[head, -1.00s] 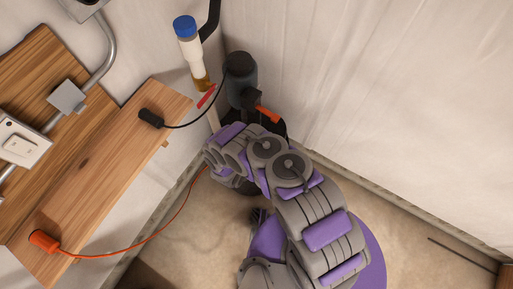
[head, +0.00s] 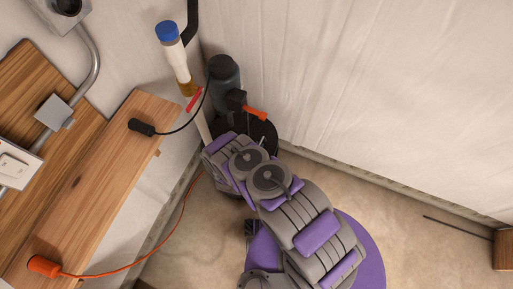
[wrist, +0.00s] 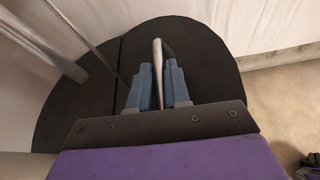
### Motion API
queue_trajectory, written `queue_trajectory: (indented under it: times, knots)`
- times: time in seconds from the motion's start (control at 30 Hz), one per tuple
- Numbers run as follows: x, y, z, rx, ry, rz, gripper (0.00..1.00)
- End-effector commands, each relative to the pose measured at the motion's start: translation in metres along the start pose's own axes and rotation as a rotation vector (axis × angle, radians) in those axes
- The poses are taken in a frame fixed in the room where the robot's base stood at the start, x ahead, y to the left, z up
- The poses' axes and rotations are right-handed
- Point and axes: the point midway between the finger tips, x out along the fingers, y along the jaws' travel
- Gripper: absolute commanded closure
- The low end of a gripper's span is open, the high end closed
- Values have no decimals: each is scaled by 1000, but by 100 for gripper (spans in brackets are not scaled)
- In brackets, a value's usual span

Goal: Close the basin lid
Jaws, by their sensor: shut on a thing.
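The basin lid (wrist: 207,62) is a dark, round, flat cover that fills much of the wrist view, with a seam on its left part. My gripper (wrist: 160,82) is over it, its two blue fingers shut on a thin pale handle (wrist: 158,52) that stands up between them. In the head view the dark round lid (head: 262,135) shows partly in the corner, below the grey pump-like cylinder. My purple and grey arm covers the rest of it and hides my gripper there. How far the lid is open cannot be told.
A grey cylinder with an orange lever (head: 256,113) and a white pipe with a blue cap (head: 168,34) stand in the corner. A wooden shelf (head: 95,190) with cords is at left. Pale walls close in behind; bare floor (head: 400,225) is at right.

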Motion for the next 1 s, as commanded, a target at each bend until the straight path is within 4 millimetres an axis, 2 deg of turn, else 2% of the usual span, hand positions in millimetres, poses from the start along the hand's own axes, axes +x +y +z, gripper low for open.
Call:
queue_trajectory:
  times: [0.23,0.27,0.47,0.77,0.87,1.0]
  knots:
    - [0,-2,0,-2,-1,-4,100]
    - [0,-2,0,-2,-1,-4,81]
    - [0,-1,0,-1,-2,-3,62]
    - [-2,0,0,-1,-2,-2,62]
    - [-10,1,1,-2,-1,-1,62]
    - [-32,0,2,-4,-1,0,62]
